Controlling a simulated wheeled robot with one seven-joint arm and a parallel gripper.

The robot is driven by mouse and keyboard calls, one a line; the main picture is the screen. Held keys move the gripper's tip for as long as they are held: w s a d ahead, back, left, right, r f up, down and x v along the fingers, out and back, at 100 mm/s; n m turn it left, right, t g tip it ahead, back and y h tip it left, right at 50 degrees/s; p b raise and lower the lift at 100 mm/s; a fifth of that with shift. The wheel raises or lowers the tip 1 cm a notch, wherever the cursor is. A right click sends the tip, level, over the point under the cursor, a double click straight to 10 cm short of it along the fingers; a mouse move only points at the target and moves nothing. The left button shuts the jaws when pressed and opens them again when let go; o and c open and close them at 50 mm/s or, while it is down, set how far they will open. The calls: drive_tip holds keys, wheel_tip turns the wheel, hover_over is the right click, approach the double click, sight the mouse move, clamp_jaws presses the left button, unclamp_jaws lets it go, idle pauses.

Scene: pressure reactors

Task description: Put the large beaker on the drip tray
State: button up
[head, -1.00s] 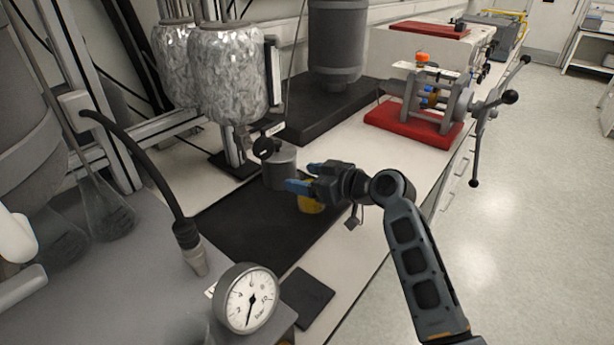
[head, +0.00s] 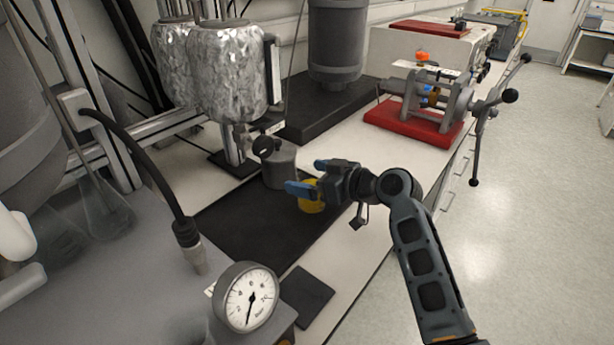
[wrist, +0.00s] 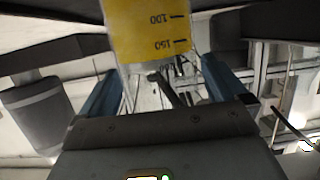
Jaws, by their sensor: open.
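A beaker with yellow liquid (head: 311,203) sits low at the far end of a large flat black tray (head: 240,235) in the head view; my gripper hides part of it. In the wrist view the beaker (wrist: 150,35) shows its 100 and 150 marks upside down at the top, between and beyond the fingertips. My gripper (head: 309,176) is open, its two blue fingers spread at the beaker with gaps on both sides in the wrist view. I cannot tell whether the beaker's base touches the tray.
A grey cylinder (head: 279,166) stands just behind the beaker. Foil-wrapped vessels (head: 228,75) hang at the back left. A pressure gauge (head: 247,298) and a small black plate (head: 306,296) are in front. A red-based apparatus (head: 425,115) stands at the right. The tray's near part is clear.

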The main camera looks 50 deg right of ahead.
drive_tip(key=b+v, duration=0.1)
drive_tip(key=v, duration=0.9)
drive_tip(key=shift+s, duration=0.35)
drive_tip(key=shift+s+r, duration=0.1)
drive_tip(key=shift+r, duration=0.05)
